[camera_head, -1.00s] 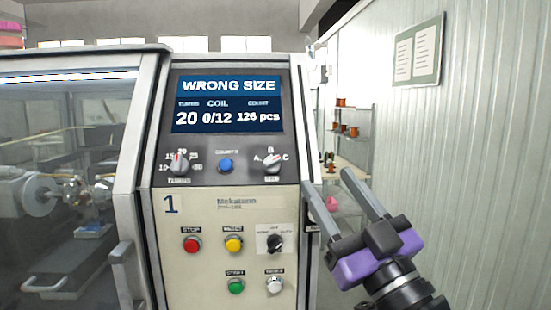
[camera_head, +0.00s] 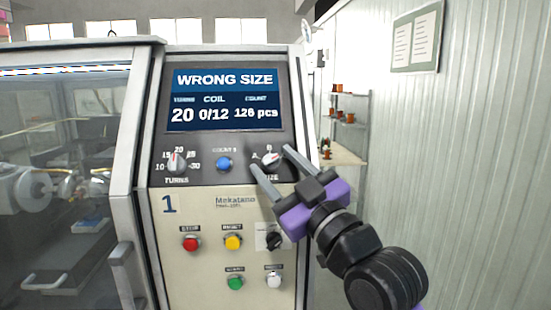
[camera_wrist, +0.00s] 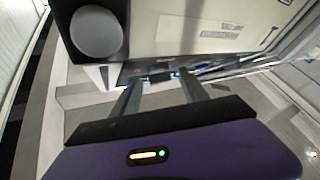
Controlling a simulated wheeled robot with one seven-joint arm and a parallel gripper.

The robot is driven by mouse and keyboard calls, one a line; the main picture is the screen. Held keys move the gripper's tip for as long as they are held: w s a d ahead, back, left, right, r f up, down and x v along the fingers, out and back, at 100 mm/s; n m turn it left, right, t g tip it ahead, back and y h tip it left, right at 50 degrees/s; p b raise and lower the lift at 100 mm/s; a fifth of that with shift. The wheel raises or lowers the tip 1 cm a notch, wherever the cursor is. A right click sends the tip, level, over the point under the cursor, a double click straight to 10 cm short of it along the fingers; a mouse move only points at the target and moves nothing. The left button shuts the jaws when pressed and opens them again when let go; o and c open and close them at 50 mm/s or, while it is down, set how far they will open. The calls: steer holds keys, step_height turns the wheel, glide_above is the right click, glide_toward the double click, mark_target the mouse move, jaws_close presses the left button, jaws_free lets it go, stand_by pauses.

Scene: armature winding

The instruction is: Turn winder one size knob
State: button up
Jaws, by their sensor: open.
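The winder one panel stands in front of me, with a large "1" on its cream lower part. Its screen (camera_head: 224,99) reads WRONG SIZE, 20 turns, coil 0/12, 126 pcs. The light-coloured size knob (camera_head: 270,159) is at the right of the dark control strip, with letters A and B visible around it. My gripper (camera_head: 270,158) is open, its two grey fingers on either side of the size knob in the head view. I cannot tell whether they touch it. In the wrist view the open fingers (camera_wrist: 160,90) show below a large round grey shape (camera_wrist: 97,32).
On the strip are a turns knob (camera_head: 177,161) and a blue button (camera_head: 223,163). Below are red (camera_head: 190,243), yellow (camera_head: 233,242), green (camera_head: 235,283) and white (camera_head: 274,280) buttons and a black selector (camera_head: 273,241). A glass enclosure (camera_head: 65,170) stands left; shelves (camera_head: 345,125) stand behind right.

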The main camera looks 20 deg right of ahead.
steer(key=shift+w+r, duration=0.1)
steer(key=shift+w, duration=0.15)
jaws_close()
